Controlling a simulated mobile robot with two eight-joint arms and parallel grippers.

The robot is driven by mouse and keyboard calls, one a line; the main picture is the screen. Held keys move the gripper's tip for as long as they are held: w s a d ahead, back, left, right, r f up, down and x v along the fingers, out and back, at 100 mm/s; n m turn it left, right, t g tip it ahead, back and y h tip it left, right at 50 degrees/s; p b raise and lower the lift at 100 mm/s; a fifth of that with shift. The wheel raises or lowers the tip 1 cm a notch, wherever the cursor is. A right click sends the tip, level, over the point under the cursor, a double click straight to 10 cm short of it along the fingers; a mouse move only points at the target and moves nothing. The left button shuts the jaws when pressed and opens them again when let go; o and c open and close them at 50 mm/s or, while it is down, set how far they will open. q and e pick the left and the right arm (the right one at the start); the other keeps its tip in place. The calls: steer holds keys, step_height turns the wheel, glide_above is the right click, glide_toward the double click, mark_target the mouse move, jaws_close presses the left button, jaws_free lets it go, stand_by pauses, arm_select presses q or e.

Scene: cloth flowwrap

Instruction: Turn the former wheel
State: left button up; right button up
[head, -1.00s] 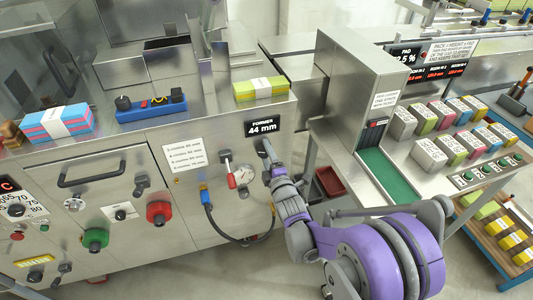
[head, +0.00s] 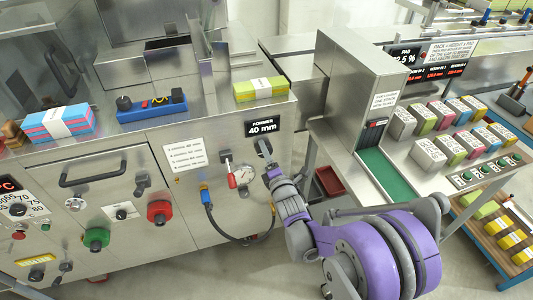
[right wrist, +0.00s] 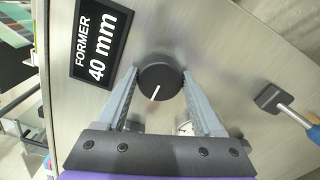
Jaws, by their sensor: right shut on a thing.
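The former wheel is a round black knob (right wrist: 160,75) with a white pointer line, on the steel panel in the right wrist view. The line points down and slightly left in that view. My right gripper (head: 264,148) reaches up to the panel, its two grey fingers shut on opposite sides of the knob. In the head view the fingers largely hide the knob. The black former display (head: 262,127) just above reads 40 mm; it also shows in the right wrist view (right wrist: 101,45). My left gripper is not in view.
A red-handled lever (head: 230,172) and a round gauge (head: 245,174) sit left of my right gripper. A blue-ended hose (head: 206,197) loops below them. A printed notice (head: 185,157) is farther left. The steel housing with the green belt (head: 385,175) stands to the right.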

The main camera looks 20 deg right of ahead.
steer(key=o, duration=1.4)
steer(key=s, duration=1.1)
steer(key=shift+d, duration=0.2)
